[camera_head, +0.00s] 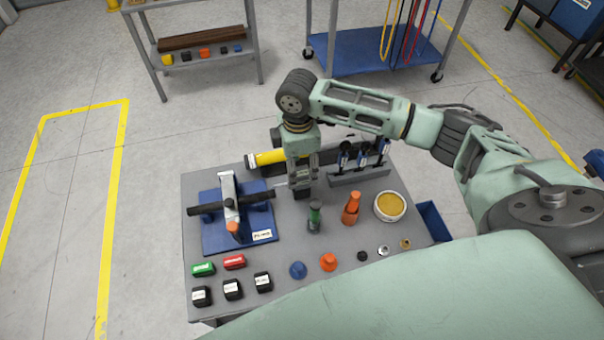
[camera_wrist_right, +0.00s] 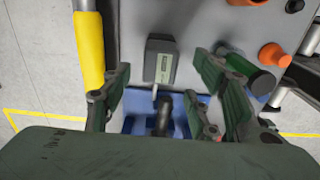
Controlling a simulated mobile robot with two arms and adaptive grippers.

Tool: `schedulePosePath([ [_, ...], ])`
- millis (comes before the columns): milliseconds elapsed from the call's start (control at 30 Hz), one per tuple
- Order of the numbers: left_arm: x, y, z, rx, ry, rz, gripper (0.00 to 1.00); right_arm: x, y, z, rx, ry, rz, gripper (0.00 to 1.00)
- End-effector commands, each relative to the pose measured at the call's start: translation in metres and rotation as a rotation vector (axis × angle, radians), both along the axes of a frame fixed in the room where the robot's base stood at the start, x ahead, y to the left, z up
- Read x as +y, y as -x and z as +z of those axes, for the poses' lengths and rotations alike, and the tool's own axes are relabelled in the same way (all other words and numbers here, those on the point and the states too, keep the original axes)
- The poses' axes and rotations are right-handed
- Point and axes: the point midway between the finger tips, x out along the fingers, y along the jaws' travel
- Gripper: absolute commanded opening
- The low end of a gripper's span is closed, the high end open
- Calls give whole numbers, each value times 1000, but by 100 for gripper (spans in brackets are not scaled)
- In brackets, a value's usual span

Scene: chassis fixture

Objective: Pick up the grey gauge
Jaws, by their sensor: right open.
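The grey gauge (camera_wrist_right: 160,64), a small boxy body with a pale label and a thin tip, lies on the grey table in the right wrist view. My right gripper (camera_wrist_right: 160,92) is open, with one finger to either side of the gauge's line; nothing is held. The gauge appears beyond the fingertips, and I cannot tell the remaining height. In the head view my right gripper (camera_head: 302,190) points down over the table's back middle, and hides most of the gauge there. My left gripper is not in view.
A blue fixture (camera_head: 210,238) with a dark bar and clamp stands left of the gripper. A yellow tube (camera_head: 268,158) lies behind. A green-topped item (camera_head: 314,216), an orange bottle (camera_head: 351,209) and a round tub (camera_head: 389,206) stand right. Small blocks line the front.

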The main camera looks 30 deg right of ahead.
Motion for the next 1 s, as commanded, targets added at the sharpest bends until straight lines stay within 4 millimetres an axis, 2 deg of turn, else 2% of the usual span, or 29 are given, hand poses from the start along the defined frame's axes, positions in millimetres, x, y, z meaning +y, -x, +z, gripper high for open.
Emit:
schedulePosePath([
  [167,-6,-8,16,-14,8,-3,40,-3,1,-23,4,2,-1,55],
  [300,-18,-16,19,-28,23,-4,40,-3,1,-43,1,2,0,55],
  [433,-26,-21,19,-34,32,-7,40,-3,0,-48,-2,1,1,55],
  [600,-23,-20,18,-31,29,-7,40,-3,0,-48,-2,1,1,54],
  [1000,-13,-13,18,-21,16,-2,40,-3,0,-48,-1,1,1,19],
])
